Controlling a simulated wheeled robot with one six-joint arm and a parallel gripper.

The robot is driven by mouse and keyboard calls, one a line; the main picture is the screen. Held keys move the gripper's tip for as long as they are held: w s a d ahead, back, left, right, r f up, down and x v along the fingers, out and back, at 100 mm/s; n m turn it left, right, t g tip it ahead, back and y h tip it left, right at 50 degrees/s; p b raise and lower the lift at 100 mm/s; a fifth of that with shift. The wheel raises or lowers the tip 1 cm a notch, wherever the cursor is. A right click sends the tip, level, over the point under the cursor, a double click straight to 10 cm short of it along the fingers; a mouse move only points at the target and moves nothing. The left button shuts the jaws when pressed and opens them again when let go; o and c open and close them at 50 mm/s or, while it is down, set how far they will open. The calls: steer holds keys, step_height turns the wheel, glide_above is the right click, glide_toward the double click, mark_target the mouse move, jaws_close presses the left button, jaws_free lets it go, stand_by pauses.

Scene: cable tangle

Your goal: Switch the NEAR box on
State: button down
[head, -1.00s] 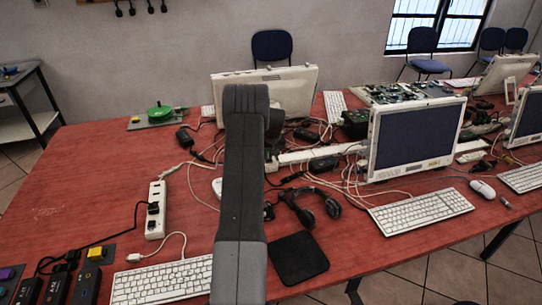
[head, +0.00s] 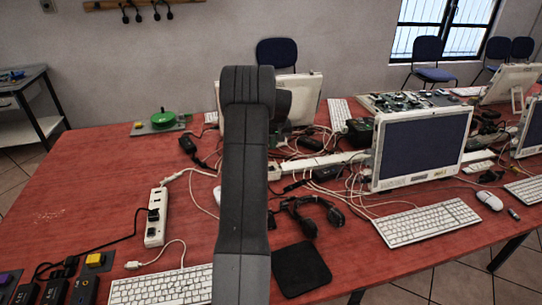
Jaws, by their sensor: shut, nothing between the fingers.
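Several dark boxes with small pale lettering stand at the bottom left, cut by the picture's lower edge. The rightmost dark box (head: 85,291) and the one beside it (head: 54,292) show best. The lettering is too small to tell which is the NEAR box. Dark plugs (head: 70,263) sit at their far ends. A yellow block (head: 95,259) with a dark top part lies just beyond them, and a purple block (head: 8,277) is at the left edge. My arm rises through the middle of the picture, well right of the boxes. My gripper is hidden behind it.
A white power strip (head: 156,217) with black plugs lies right of the boxes, its black cable running toward them. A white keyboard (head: 160,287) and white cable end (head: 133,265) are nearby. Tangled cables, headphones (head: 315,213) and a monitor (head: 420,146) crowd the right.

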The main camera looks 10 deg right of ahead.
steer(key=shift+v, duration=1.5)
steer(key=shift+d+b, duration=0.1)
steer(key=shift+b, duration=0.2)
steer(key=shift+w+a+r+h+b, duration=0.1)
steer(key=shift+a+r+h+b, duration=0.05)
steer(key=shift+a+h+b, duration=0.55)
steer(key=shift+d, duration=0.15)
steer(key=x, duration=0.4)
steer(key=p+x, duration=0.1)
steer(key=x, duration=0.3)
steer(key=p+x, duration=0.1)
steer(key=x, duration=0.3)
steer(key=shift+s, duration=0.3)
steer(key=shift+d+f+p, duration=0.1)
steer(key=shift+f+p, duration=0.25)
steer(key=shift+f, duration=0.7)
